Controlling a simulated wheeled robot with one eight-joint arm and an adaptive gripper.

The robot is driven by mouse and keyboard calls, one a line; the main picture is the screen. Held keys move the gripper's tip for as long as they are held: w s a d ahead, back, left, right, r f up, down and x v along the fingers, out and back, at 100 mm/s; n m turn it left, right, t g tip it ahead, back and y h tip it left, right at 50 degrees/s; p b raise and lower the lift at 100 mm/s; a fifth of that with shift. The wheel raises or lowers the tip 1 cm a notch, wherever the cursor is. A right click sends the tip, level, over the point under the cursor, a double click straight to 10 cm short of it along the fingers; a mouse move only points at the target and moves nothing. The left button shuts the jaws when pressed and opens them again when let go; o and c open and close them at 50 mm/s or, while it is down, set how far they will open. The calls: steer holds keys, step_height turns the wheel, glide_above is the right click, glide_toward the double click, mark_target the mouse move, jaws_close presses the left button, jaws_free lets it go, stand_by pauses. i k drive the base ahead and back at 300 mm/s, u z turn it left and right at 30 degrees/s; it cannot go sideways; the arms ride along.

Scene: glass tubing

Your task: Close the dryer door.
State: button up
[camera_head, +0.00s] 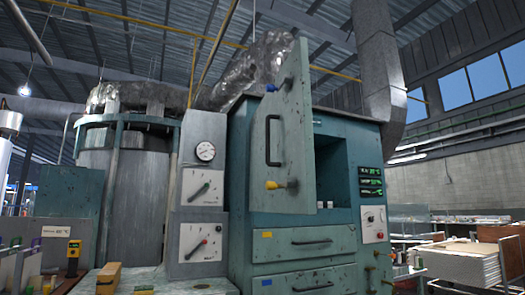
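The dryer (340,127) is a worn teal metal cabinet in the middle of the head view. Its door (290,177) is a tall scuffed teal panel and stands open, angled out from the cabinet front. A dark vertical handle (269,140) is on the door, with a blue-tipped knob (272,87) above and a yellow-tipped knob (273,185) below. Part of the dark opening (331,172) shows to the right of the door; the rest is hidden behind it. My gripper is not in view.
Drawers (300,241) are shut under the door. A control panel (373,224) is to the right, and grey gauge boxes (203,190) stand close on the left. A cluttered bench fills the lower left; stacked boards (462,262) stand at the lower right.

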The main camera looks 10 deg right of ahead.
mark_target(281, 145)
steer(key=k, duration=1)
steer(key=u, duration=1)
steer(key=i, duration=0.25)
steer(key=z, duration=0.05)
